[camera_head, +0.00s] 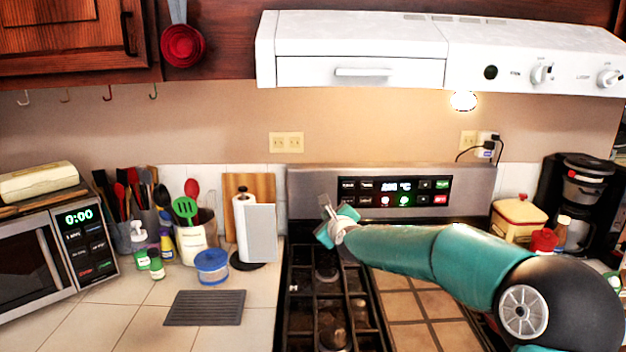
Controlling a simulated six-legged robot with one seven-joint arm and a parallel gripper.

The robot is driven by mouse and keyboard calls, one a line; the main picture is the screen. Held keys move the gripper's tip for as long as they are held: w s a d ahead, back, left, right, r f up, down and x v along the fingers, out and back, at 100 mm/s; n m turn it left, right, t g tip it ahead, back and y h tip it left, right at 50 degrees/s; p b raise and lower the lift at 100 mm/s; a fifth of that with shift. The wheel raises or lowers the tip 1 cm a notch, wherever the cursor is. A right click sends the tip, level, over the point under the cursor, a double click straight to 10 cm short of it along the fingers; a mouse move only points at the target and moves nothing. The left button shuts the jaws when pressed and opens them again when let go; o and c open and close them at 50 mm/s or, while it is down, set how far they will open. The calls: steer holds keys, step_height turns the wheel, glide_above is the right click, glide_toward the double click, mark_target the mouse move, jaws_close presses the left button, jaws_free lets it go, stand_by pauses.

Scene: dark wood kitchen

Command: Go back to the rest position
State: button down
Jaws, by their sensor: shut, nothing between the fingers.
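My gripper (326,208) is at the end of my teal arm, which reaches in from the lower right. It hangs over the back of the stove (297,290), in front of the control panel (396,191). The gripper is small in this view and its fingers point up and left. It is shut, and no object shows in it.
A paper towel roll on a holder (261,232), a wooden board, a utensil crock and a blue-lidded tub (212,266) stand left of the stove. A microwave (50,250) is farther left. A range hood (360,72) hangs above. A coffee maker (583,185) stands at right.

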steer(key=s+d+f+n+g+h, duration=0.1)
steer(key=s+d+n+g, duration=0.2)
steer(key=s+n, duration=0.5)
steer(key=s+d+f+n+g+h, duration=0.1)
steer(key=s+d+n+g, duration=0.2)
steer(key=s, duration=2.1)
steer(key=s+d+f+n+g+h, duration=0.1)
steer(key=s+d+n+g, duration=0.2)
steer(key=s+n, duration=1.1)
steer(key=shift+s+d+f+g+h, duration=0.3)
steer(key=shift+s+d, duration=0.2)
steer(key=shift+s, duration=0.65)
